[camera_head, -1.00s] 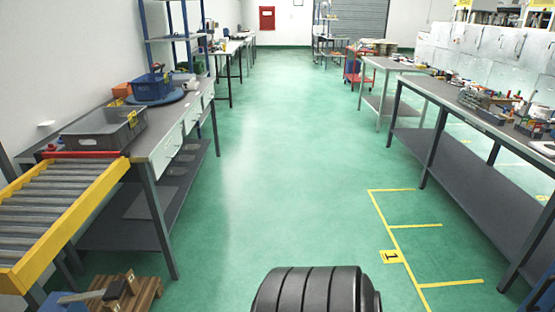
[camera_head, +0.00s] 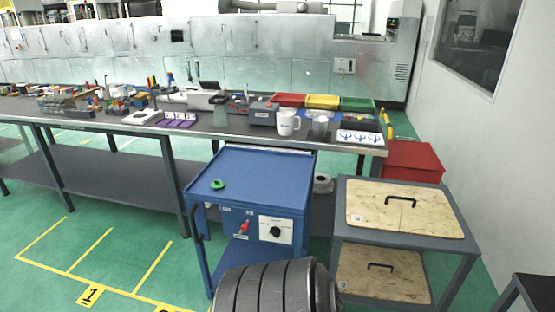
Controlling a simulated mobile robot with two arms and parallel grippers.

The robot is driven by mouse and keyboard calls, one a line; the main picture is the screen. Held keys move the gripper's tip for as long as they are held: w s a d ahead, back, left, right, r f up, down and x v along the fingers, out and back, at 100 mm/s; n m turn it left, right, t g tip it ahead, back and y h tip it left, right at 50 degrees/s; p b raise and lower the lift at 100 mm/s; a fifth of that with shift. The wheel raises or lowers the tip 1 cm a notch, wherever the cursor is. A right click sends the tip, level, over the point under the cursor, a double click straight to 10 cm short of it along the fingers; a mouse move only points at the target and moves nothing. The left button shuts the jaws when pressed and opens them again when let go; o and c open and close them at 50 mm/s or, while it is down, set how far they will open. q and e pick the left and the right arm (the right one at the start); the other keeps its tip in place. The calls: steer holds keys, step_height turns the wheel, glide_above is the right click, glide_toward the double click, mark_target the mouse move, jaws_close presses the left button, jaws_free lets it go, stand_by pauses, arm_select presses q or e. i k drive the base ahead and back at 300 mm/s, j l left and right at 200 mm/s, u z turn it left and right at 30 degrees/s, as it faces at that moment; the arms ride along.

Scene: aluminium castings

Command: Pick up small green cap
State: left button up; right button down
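A small green cap (camera_head: 217,184) lies on the top of the blue cart (camera_head: 262,170), near its left side. Nothing covers it. Neither of my grippers shows in the head view.
A long workbench (camera_head: 220,125) with tools, a mug (camera_head: 287,122) and coloured bins (camera_head: 322,101) stands behind the cart. A grey stand with wooden boards (camera_head: 402,208) is to the cart's right, a red box (camera_head: 412,160) behind it. Green floor lies open at the left.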

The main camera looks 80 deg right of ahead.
mark_target(217, 185)
steer(key=l+z, duration=0.1)
steer(key=z, duration=2.1)
steer(key=i+l, duration=0.1)
steer(key=l, duration=0.35)
